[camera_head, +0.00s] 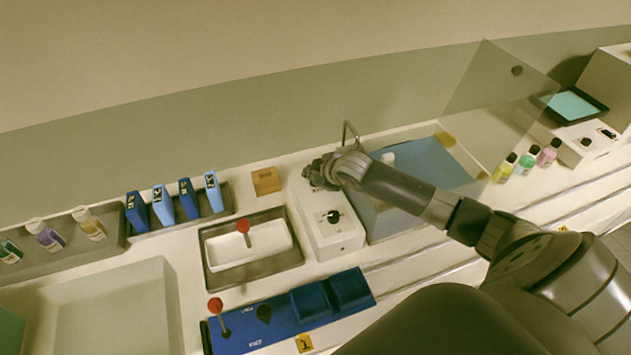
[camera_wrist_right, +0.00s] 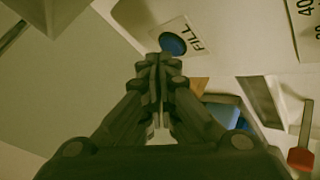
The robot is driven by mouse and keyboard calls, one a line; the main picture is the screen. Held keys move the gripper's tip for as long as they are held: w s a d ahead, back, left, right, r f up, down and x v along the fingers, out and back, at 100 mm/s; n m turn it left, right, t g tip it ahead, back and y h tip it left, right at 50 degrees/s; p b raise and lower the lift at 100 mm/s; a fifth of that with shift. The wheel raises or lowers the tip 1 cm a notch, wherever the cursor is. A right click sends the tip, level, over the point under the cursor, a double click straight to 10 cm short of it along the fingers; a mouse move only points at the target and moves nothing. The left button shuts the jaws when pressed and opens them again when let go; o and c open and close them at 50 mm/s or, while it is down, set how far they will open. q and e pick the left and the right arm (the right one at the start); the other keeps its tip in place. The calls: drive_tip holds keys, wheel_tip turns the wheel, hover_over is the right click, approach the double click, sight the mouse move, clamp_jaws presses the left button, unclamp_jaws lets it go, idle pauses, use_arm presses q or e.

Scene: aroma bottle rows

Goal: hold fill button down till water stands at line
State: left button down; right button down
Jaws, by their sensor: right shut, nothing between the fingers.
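The blue fill button (camera_wrist_right: 172,43), with the word FILL beside it, shows on a pale surface in the wrist view. My right gripper (camera_wrist_right: 160,63) is shut and empty, its fingertips close to the button's lower edge in the picture. I cannot tell whether they touch it. In the head view my right gripper (camera_head: 322,173) is over the back part of a white unit (camera_head: 340,241) with a black knob (camera_head: 333,216); it hides the button there. A label with part of a number scale (camera_wrist_right: 308,25) is cut off at the wrist view's edge. I cannot make out a water level.
A grey-rimmed tray (camera_head: 213,273) with a red-topped lever is left of the unit. A blue panel (camera_head: 250,318) with another red knob is in front. A blue-floored basin (camera_head: 430,160) and clear upright pane (camera_head: 490,85) are to the right. Several bottles stand at both sides.

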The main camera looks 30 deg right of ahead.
drive_tip(key=shift+f, duration=0.45)
idle(0.9)
drive_tip(key=shift+r, duration=0.1)
drive_tip(key=shift+r+p, duration=0.75)
drive_tip(key=shift+p, duration=0.15)
wheel_tip(320, 180, up, 5)
drive_tip(key=p, duration=0.5)
drive_tip(key=shift+r, duration=0.1)
